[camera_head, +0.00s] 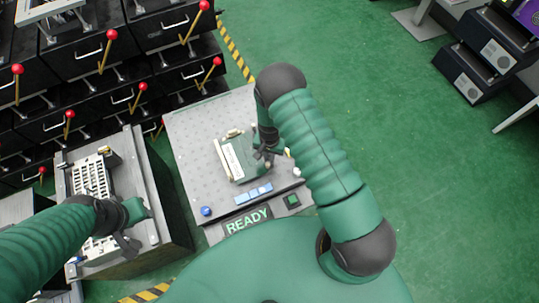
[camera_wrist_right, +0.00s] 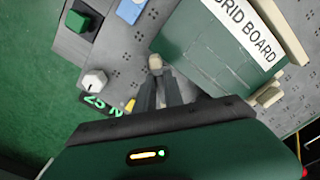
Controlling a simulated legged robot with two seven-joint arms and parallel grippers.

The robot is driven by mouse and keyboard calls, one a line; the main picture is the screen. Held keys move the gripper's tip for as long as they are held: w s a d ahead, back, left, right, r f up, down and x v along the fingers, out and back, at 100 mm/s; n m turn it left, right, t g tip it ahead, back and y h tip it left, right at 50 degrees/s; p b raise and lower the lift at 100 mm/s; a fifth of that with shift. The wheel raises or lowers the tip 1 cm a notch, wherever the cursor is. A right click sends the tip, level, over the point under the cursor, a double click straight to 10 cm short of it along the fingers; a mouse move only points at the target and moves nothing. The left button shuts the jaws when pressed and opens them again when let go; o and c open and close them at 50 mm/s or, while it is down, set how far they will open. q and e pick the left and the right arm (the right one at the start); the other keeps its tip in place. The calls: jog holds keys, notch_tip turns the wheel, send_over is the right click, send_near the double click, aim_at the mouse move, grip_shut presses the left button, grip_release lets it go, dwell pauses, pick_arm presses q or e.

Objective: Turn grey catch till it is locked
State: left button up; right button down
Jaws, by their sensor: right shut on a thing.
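A green board with a white "GRID BOARD" label (camera_wrist_right: 236,32) lies on a grey perforated plate. It also shows in the head view (camera_head: 236,162). My right gripper (camera_wrist_right: 156,80) is at the board's edge, its fingers close together on the small grey catch (camera_wrist_right: 155,61). Only the catch's rounded end shows past the fingertips; the rest is hidden, and I cannot tell its angle. In the head view my right gripper (camera_head: 266,153) hides the catch. My left gripper (camera_head: 130,242) is over the left bench by a white slotted rack; its finger opening is unclear.
A white knob (camera_wrist_right: 94,80) is near my right gripper. Black drawers with red-tipped levers stand back left.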

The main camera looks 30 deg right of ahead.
aim_at(269, 157)
jog(key=m, duration=0.5)
jog(key=shift+m+p, duration=0.3)
jog(key=shift+p, duration=0.1)
jog(key=shift+m+p, duration=0.3)
jog(key=shift+m, duration=1.9)
jog(key=shift+w, duration=0.1)
jog(key=c, duration=1.4)
grip_release()
jog(key=shift+c, duration=0.2)
notch_tip(269, 157, up, 17)
jog(key=p, duration=0.3)
jog(key=shift+f, duration=0.15)
